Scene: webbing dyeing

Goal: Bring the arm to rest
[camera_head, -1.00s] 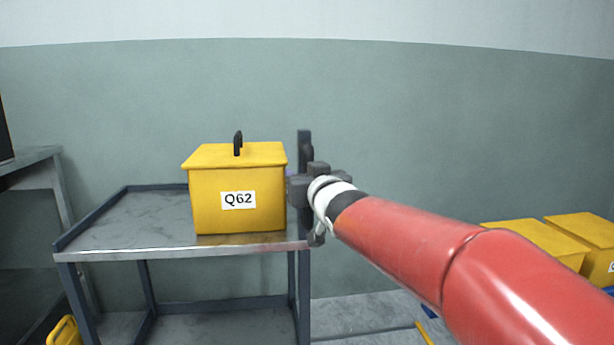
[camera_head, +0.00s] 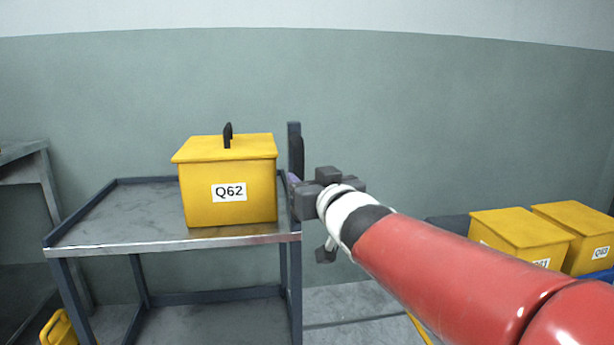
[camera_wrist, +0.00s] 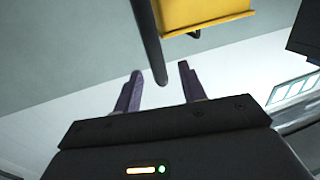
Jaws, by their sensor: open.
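My red arm reaches in from the lower right in the head view. My gripper (camera_head: 297,190) is at its far end, near the right end of the metal cart, just right of the yellow Q62 box (camera_head: 228,180). In the wrist view the two purple fingers of my gripper (camera_wrist: 157,92) stand apart with no object held. A dark bar (camera_wrist: 146,40) reaches down between the fingers in the picture; I cannot tell whether it touches them. Part of a yellow box (camera_wrist: 205,12) shows beyond.
The Q62 box stands on the grey cart top (camera_head: 125,215), which has a raised dark post (camera_head: 294,140) at its right end. More yellow boxes (camera_head: 520,230) stand at the right. Another grey table (camera_head: 22,165) is at the far left. Floor between is partly free.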

